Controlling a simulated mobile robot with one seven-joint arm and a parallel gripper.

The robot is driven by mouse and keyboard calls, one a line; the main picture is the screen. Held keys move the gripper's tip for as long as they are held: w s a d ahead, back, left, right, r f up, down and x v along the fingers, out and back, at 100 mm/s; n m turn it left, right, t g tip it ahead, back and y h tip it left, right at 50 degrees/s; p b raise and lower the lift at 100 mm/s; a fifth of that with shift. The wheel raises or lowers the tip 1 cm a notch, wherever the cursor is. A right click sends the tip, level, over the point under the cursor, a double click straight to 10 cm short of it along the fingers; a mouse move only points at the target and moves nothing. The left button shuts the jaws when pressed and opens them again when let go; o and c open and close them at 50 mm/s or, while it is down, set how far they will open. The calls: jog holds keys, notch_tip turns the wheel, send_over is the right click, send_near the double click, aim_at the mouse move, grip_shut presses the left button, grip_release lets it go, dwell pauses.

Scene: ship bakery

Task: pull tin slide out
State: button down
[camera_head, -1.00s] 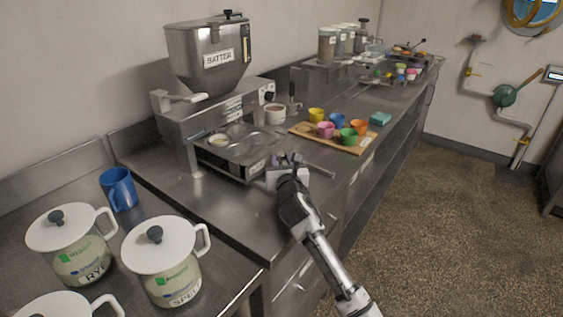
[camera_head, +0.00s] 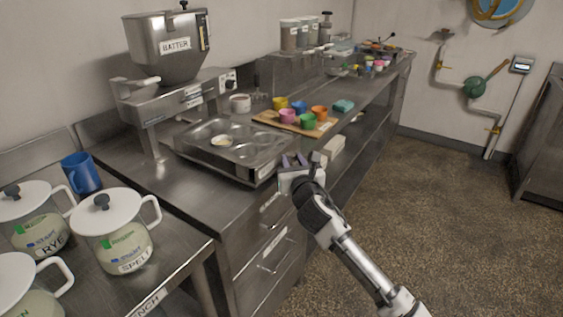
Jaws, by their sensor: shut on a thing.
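The tin slide (camera_head: 262,177) is a low steel tray at the foot of the batter machine (camera_head: 175,90). It sticks out from under the machine toward the counter's front edge. A muffin tin (camera_head: 262,150) with several cups rests on it, and one cup near its left side holds pale batter (camera_head: 222,141). My gripper (camera_head: 294,164) is at the slide's front right corner, by the counter edge. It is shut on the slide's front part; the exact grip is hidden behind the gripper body.
Lidded jars (camera_head: 112,233) and a blue mug (camera_head: 80,174) stand at left. Drawers (camera_head: 270,235) lie below the counter. The floor at right is clear.

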jog(key=s+d, duration=0.2)
jog(key=d, duration=0.1)
jog(key=shift+s+d+f+b, duration=0.1)
jog(key=shift+s+d+b, duration=0.15)
jog(key=shift+b, duration=0.15)
jog(key=c, duration=1.4)
grip_release()
jog(key=shift+d, duration=0.1)
jog(key=shift+s, duration=0.1)
jog(key=s+b, duration=0.1)
jog(key=s, duration=0.3)
jog(key=s+d+b, duration=0.1)
jog(key=s, duration=0.4)
jog(key=s+d+b, duration=0.1)
jog(key=s+b, duration=0.1)
jog(key=s, duration=0.2)
jog(key=shift+s+d, duration=0.1)
jog(key=shift+s, duration=0.25)
